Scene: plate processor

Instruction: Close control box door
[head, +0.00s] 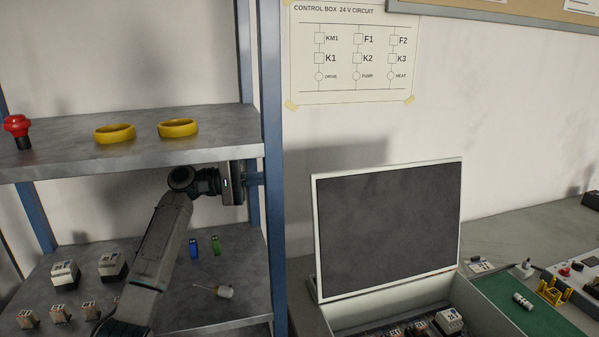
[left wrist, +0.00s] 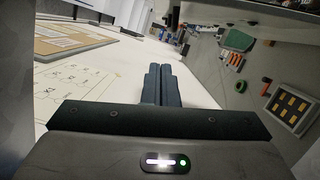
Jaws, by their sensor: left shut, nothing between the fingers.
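The control box (head: 345,318) stands on the bench at the bottom middle of the head view, with its front cut off by the frame. Its door (head: 388,228), a dark panel with a white rim, stands open and upright at the back of the box. My left gripper (head: 256,179) is left of the door and higher up, beside the blue shelf post, pointing right and apart from the door. The post seems to hide its fingertips. In the left wrist view its two fingers (left wrist: 160,72) are together with nothing between them. My right gripper is not seen.
The blue shelf post (head: 272,170) stands between my left arm and the box. The upper shelf (head: 60,155) holds yellow rings (head: 178,128) and a red button (head: 17,126). Small modules and a screwdriver (head: 222,291) lie below. A green mat (head: 505,300) is right of the box.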

